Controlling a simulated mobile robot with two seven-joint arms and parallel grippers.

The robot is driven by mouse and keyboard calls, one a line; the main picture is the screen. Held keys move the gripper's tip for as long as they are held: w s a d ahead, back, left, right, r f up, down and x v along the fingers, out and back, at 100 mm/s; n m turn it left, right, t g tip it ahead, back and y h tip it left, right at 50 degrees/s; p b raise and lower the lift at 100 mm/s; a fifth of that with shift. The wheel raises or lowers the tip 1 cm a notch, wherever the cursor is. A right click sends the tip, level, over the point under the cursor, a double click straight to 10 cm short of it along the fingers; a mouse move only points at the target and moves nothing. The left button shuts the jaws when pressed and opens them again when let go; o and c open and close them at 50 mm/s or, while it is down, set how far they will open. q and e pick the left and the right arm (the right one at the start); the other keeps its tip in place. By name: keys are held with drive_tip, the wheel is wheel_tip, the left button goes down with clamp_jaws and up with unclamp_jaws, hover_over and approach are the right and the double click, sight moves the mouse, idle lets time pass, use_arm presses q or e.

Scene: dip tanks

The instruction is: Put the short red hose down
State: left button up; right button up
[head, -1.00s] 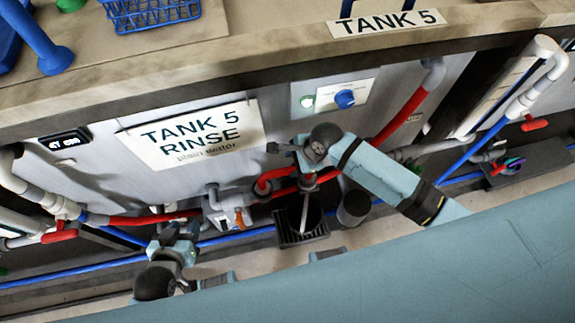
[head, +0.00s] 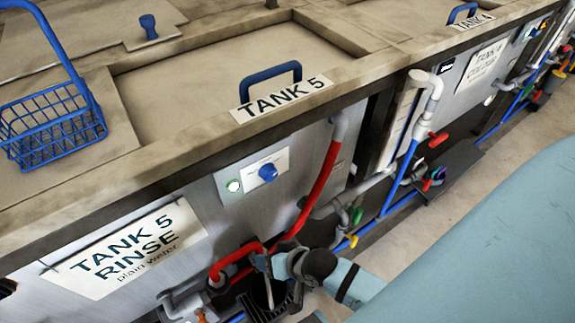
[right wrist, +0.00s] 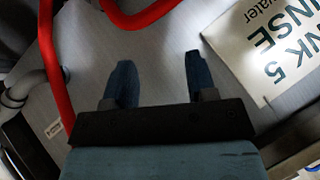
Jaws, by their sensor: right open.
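A short curved red hose (head: 236,259) is low on the front of tank 5, and its lower end is near grey pipework. A longer red hose (head: 323,188) runs down the panel to its right; both ends of the short one are hard to make out. My right gripper (head: 261,265) is just right of the short hose, in front of the tank. In the right wrist view its jaws (right wrist: 160,77) are open, with only grey panel between them. Red hose (right wrist: 137,18) curves at the top there, apart from the fingers. My left gripper is out of view.
The tank 5 rinse sign (head: 130,248) is left of the control panel (head: 252,175). A blue wire basket (head: 50,125) stands on the tank top. Pipes and valves (head: 357,215) crowd the right.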

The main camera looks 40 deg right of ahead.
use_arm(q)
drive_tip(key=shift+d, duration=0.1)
use_arm(e)
drive_tip(key=s+d+n, duration=0.1)
drive_tip(key=s+d+n+t, duration=0.1)
drive_tip(key=n, duration=0.1)
drive_tip(key=s+n+h, duration=0.1)
drive_tip(key=n, duration=0.1)
drive_tip(key=shift+s+d+r+t, duration=0.25)
drive_tip(key=shift+d+r+t, duration=0.1)
drive_tip(key=shift+d+t, duration=0.05)
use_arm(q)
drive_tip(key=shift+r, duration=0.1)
use_arm(e)
drive_tip(key=shift+r, duration=0.1)
